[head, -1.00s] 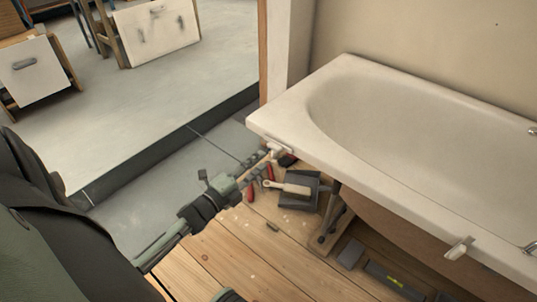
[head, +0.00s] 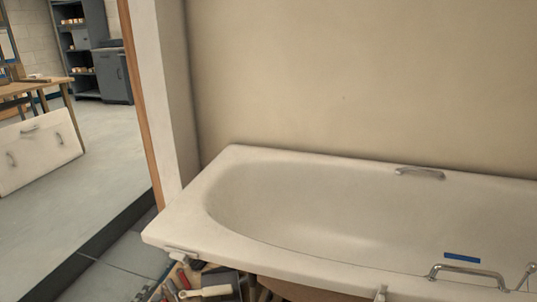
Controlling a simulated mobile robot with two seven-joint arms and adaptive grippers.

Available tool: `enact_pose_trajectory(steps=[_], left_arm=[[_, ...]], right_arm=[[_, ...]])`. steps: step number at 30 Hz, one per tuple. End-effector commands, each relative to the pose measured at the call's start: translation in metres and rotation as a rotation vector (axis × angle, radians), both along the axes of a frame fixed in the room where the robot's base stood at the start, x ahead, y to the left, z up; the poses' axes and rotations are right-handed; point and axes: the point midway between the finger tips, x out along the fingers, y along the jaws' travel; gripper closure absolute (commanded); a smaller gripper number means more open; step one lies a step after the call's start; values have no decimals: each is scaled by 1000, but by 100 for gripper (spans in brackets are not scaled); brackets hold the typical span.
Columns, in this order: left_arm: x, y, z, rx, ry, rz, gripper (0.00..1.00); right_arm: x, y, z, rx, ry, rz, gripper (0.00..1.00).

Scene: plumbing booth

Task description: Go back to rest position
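The task names no object. The tip of my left gripper (head: 164,288) just shows at the bottom edge of the head view, left of the tools below the bathtub's near left corner. It is small and cut off, so I cannot tell whether it is open or shut. I see nothing clearly held in it. My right gripper is out of view.
A white bathtub (head: 225,249) fills the lower right, with a blue strip (head: 462,258) inside and a chrome rail (head: 468,272). A red-handled tool (head: 184,278) and a pale-handled tool (head: 207,291) lie below its left corner. Open floor (head: 95,185) lies left.

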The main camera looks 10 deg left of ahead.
Motion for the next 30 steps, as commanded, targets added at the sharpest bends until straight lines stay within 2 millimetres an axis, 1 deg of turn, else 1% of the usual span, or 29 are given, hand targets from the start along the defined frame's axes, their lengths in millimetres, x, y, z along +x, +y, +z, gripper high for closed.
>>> enact_pose_trajectory(steps=[2, 4, 5, 6, 8, 11, 12, 14, 15, 18, 21, 24, 25, 27, 30], left_arm=[[2, 0, -3, -40, 31, 25, 66], [4, 0, -10, -115, 93, 76, 66], [4, -1, -15, -160, 130, 106, 66], [4, -1, -22, -232, 186, 155, 66], [0, -5, -35, -354, 284, 240, 66], [-19, -18, -61, -567, 462, 406, 66], [-29, -26, -69, -648, 531, 475, 66], [-48, -40, -81, -759, 633, 579, 66], [-62, -50, -87, -826, 698, 647, 66], [-97, -74, -96, -950, 838, 802, 66], [-127, -94, -98, -1024, 940, 924, 66], [-145, -105, -98, -1059, 999, 1000, 66], [-149, -107, -98, -1064, 1008, 1012, 66], [-153, -109, -98, -1071, 1021, 1030, 66], [-154, -109, -98, -1071, 1024, 1035, 66]], right_arm=[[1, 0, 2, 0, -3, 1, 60], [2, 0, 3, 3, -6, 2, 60], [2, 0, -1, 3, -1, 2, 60], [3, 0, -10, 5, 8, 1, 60], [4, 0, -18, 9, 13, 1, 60], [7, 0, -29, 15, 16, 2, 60], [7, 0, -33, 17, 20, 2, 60], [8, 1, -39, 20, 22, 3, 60], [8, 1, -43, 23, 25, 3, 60], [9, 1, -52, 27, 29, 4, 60], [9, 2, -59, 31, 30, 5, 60], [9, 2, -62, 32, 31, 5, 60], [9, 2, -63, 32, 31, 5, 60], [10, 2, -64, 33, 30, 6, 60], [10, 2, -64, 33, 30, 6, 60]])
